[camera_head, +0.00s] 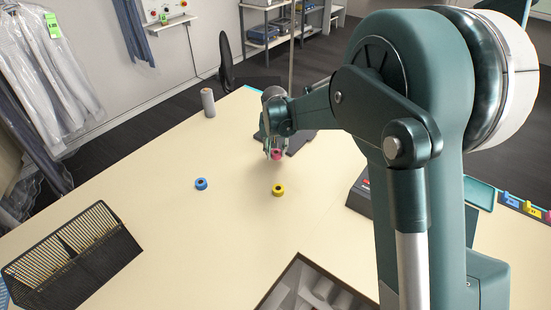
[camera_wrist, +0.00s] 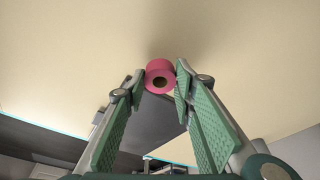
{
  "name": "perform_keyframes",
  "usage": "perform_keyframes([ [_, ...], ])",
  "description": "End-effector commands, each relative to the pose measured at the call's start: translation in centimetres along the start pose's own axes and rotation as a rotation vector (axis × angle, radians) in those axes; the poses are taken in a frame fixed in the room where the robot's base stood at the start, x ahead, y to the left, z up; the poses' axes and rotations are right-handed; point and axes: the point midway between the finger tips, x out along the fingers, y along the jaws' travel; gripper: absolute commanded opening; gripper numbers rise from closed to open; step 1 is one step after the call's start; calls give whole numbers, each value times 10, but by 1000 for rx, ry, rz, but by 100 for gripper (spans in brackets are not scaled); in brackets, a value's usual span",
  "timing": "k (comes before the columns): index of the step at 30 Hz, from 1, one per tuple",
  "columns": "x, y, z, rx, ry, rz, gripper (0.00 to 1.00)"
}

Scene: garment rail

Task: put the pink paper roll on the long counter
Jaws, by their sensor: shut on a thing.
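The pink paper roll (camera_wrist: 160,68) is between the fingertips of my gripper (camera_wrist: 157,86) in the wrist view, with its round end and dark core hole facing the camera. In the head view the pink roll (camera_head: 277,154) shows just below my gripper (camera_head: 273,148), over the far part of the long counter (camera_head: 150,215). My gripper is shut on it. I cannot tell whether the roll touches the counter. The counter is a pale cream surface.
A blue roll (camera_head: 201,184) and a yellow roll (camera_head: 278,190) stand on the counter nearby. A grey cylinder (camera_head: 208,102) stands near the far edge. A black rack (camera_head: 70,262) is at the lower left, and an open compartment box (camera_head: 318,290) at the front. The left middle is clear.

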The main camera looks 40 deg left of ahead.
Motion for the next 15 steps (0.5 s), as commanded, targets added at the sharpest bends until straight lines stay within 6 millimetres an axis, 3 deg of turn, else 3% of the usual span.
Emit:
perform_keyframes([
  [15, 12, 0, 3, 0, 0, 0, 18],
])
